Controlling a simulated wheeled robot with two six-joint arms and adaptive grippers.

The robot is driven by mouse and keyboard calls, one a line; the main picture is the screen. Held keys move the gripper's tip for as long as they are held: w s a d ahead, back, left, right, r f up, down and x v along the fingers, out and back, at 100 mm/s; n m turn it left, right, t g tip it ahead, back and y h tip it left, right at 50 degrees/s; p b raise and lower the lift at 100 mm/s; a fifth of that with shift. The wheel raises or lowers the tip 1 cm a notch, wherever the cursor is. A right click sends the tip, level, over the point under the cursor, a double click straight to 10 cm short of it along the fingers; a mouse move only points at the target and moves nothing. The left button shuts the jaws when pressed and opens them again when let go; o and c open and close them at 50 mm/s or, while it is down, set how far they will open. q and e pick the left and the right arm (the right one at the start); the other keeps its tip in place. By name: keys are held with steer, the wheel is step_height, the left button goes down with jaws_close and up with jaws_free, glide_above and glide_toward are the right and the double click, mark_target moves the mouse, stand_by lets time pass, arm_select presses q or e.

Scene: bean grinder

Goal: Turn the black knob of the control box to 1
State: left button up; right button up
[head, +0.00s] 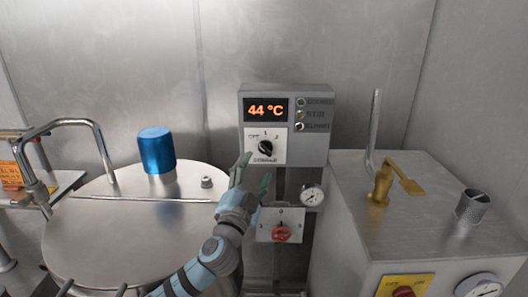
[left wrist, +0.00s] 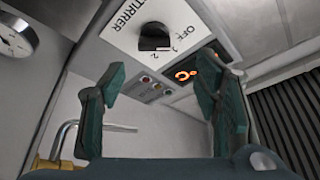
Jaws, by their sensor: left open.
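The grey control box (head: 314,145) hangs on the metal wall, with an orange display reading 44 °C. Its black knob (head: 265,148) sits on a white plate marked OFF, 1 and 2; I cannot tell surely which mark it points to. The knob also shows in the left wrist view (left wrist: 154,38), above and beyond the fingers. My left gripper (head: 257,166) is open and empty just below the knob plate. Its two fingers stand wide apart in the left wrist view (left wrist: 158,72), with a gap between them and the knob. My right gripper is not in view.
A round steel lid (head: 120,235) with a blue cylinder (head: 157,151) is at left. Below the box are a gauge (head: 312,195) and a red knob (head: 281,233). A metal cabinet (head: 420,215) with a brass valve (head: 381,184) and bent pipe (head: 374,130) stands at right.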

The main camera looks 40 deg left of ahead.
mark_target(266, 153)
arm_select(q)
steer(key=x, duration=0.4)
steer(key=p+x, duration=0.1)
steer(key=x, duration=0.1)
steer(key=shift+w+f, duration=0.3)
steer(key=shift+w, duration=0.5)
steer(key=shift+s+r, duration=0.2)
steer(key=shift+s, duration=0.05)
steer(key=c, duration=1.1)
steer(key=shift+c, duration=0.2)
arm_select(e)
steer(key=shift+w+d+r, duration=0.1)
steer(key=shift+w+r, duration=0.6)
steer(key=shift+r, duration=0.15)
